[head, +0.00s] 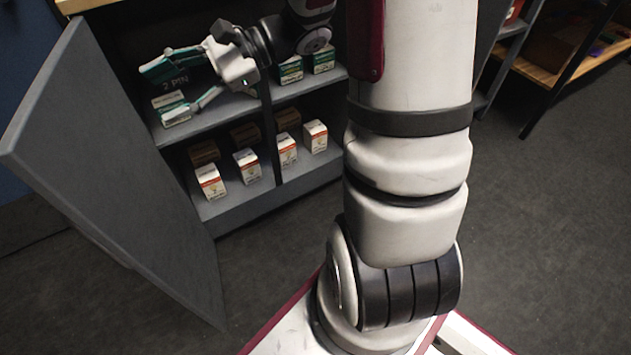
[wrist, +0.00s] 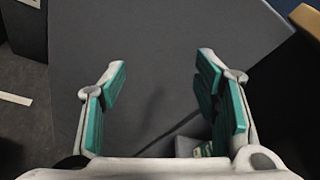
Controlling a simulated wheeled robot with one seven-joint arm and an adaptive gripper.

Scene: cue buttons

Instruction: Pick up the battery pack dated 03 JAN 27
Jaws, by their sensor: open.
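Small boxes stand in the open grey cabinet, but no date can be read on any, so I cannot tell which is the pack dated 03 JAN 27. The upper shelf has a white and green box at the left (head: 172,108) and similar ones at the right (head: 290,70) (head: 323,59). The lower shelf has white and orange boxes (head: 211,181) (head: 287,150). My gripper (head: 160,92) is open at the upper shelf's left, with its lower finger close by the left box. In the wrist view my gripper (wrist: 158,80) is empty; a pale box (wrist: 187,147) shows beside the right finger.
The grey cabinet door (head: 110,165) stands open on the left, close to my gripper. A dark upright divider (head: 267,125) splits the shelves. Brown boxes (head: 205,153) stand behind the lower row. Another shelf unit (head: 545,70) stands at the right; the floor between is clear.

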